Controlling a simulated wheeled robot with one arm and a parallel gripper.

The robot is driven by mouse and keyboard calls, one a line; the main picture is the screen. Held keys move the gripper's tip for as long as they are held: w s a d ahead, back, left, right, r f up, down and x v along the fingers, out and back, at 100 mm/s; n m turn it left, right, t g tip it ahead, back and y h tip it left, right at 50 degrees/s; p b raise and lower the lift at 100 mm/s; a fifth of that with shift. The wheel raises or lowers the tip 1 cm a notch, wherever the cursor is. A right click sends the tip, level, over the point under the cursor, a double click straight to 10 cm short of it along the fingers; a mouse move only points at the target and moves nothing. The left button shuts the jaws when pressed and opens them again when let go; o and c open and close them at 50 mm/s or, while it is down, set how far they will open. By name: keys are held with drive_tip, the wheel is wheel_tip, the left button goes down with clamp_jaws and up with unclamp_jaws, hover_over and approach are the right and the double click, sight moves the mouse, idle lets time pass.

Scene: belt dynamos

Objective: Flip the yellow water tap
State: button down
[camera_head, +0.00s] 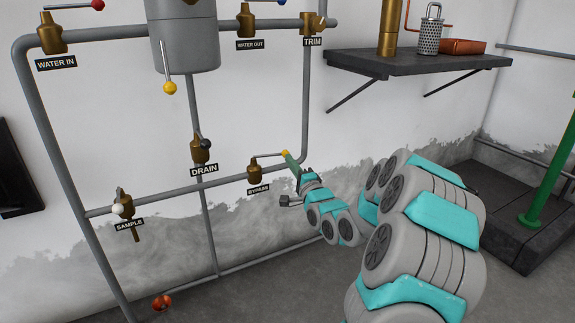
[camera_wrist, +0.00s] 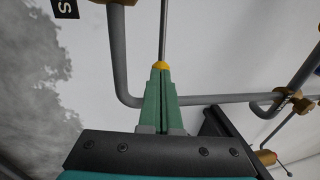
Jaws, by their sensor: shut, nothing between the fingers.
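The bypass tap (camera_head: 254,170) is a brass valve on the lower pipe. Its thin lever sticks out to the right, roughly level, and ends in a yellow knob (camera_head: 285,153). My gripper (camera_head: 290,158) is shut and empty, with its green fingertips at this knob. In the wrist view the yellow knob (camera_wrist: 160,65) shows just past the tips of my gripper (camera_wrist: 160,72), with its lever running away from it; I cannot tell whether they touch. Another yellow knob (camera_head: 170,88) hangs on a near-vertical lever below the grey tank (camera_head: 188,45).
A vertical pipe (camera_head: 304,95) rises close to my gripper. A dark shelf (camera_head: 415,63) juts out at upper right.

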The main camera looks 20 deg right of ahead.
idle(0.3)
drive_tip(key=w+p, duration=0.1)
drive_tip(key=w+d+p, duration=0.1)
drive_tip(key=shift+w+d, duration=0.25)
drive_tip(key=shift+w, duration=0.1)
idle(0.3)
